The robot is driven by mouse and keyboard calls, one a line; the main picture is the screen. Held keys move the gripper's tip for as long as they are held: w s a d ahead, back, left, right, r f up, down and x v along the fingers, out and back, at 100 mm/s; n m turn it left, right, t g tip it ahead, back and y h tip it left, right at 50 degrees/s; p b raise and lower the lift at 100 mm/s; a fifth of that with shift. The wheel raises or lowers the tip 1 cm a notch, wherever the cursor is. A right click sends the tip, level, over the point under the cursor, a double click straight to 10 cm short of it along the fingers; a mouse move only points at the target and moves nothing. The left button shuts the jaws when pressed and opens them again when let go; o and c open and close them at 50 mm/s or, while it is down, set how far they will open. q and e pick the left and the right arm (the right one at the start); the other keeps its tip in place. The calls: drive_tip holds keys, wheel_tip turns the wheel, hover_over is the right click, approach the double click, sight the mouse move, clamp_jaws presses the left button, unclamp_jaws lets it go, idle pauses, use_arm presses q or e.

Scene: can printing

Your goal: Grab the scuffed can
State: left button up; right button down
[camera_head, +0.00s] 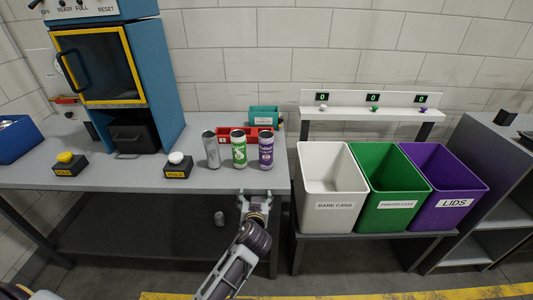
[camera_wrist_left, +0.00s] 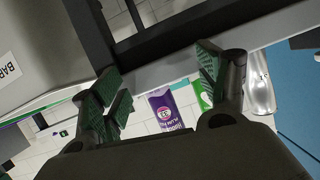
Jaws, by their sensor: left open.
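A plain silver can (camera_head: 211,152), a green can (camera_head: 239,152) and a purple can (camera_head: 266,154) stand in a row near the front edge of the grey table. I cannot tell scuffs on any can at this size. My left gripper (camera_head: 255,198) is open and empty in front of the table edge, below the purple can and apart from the cans. In the left wrist view the purple can (camera_wrist_left: 165,112), green can (camera_wrist_left: 203,95) and silver can (camera_wrist_left: 260,95) appear beyond the open fingers (camera_wrist_left: 160,88).
White (camera_head: 327,209), green (camera_head: 397,206) and purple (camera_head: 452,203) bins stand to the right on a low stand. Behind the cans are a red tray (camera_head: 223,132) and a teal box (camera_head: 263,113). A blue machine (camera_head: 165,80) and two button boxes (camera_head: 69,170) are left.

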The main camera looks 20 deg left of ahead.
sight(265, 148)
use_arm(q)
drive_tip(key=shift+w+d+r+n+t+y, duration=0.3)
drive_tip(key=shift+w+d+r+t, duration=0.6)
drive_tip(key=shift+r, duration=2.25)
drive_tip(key=shift+w+d+r+n+t+y, duration=0.25)
drive_tip(key=shift+w+d+r+t, duration=0.6)
drive_tip(key=shift+r, duration=2.25)
drive_tip(key=shift+t, duration=0.25)
drive_tip(key=x, duration=0.5)
drive_tip(key=shift+w+a, duration=0.2)
drive_tip(key=shift+a, duration=0.2)
drive_tip(key=shift+p+x, duration=0.3)
drive_tip(key=shift+x, duration=1.05)
use_arm(e)
drive_tip(key=shift+s+d+r, duration=0.1)
drive_tip(key=shift+s+d, duration=0.2)
drive_tip(key=shift+s, duration=0.2)
drive_tip(key=shift+s+d, duration=0.25)
drive_tip(key=shift+s, duration=0.2)
drive_tip(key=shift+a, duration=0.15)
